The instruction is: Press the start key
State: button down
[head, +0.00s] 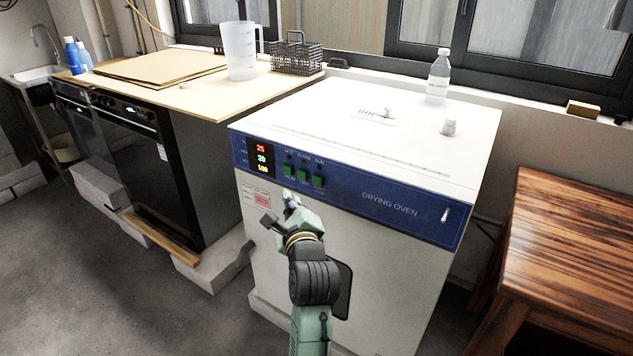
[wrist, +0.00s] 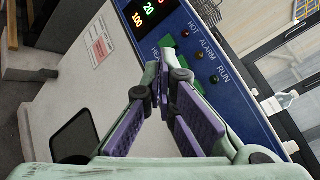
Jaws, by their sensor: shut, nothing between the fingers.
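The drying oven (head: 345,255) is a white cabinet with a blue control panel (head: 350,188). Three green keys, left (head: 288,170), middle (head: 303,175) and right (head: 318,182), sit in a row under small lamps. Their labels are too small to read in the head view, so I cannot tell which one is start. My gripper (head: 287,197) is shut and empty, its tips just below the keys in the picture; contact cannot be told. In the wrist view the shut fingertips (wrist: 166,50) overlap the key row and hide most of it.
A red, green and yellow display (head: 262,157) is left of the keys. A wooden table (head: 560,250) is at right, a counter with a jug (head: 240,50) at left.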

jog(key=w+d, duration=0.3)
jog(key=w, duration=0.2)
jog(key=shift+d, duration=0.35)
jog(key=shift+w, duration=0.15)
dwell(1.1)
jog(key=shift+w+d+p, duration=0.25)
jog(key=shift+p, duration=0.15)
jog(key=shift+w+d, duration=0.5)
jog(key=shift+w, duration=0.15)
dwell(0.9)
jog(key=shift+s+a, duration=0.1)
jog(key=shift+s, duration=0.05)
dwell(0.3)
jog(key=shift+s+a+p, duration=0.4)
jog(key=shift+s+a, duration=0.25)
jog(key=shift+s, duration=0.2)
jog(key=shift+s, duration=0.1)
jog(key=s+a, duration=0.1)
jog(key=s, duration=0.1)
jog(key=s+a, duration=0.2)
jog(key=shift+p, duration=0.35)
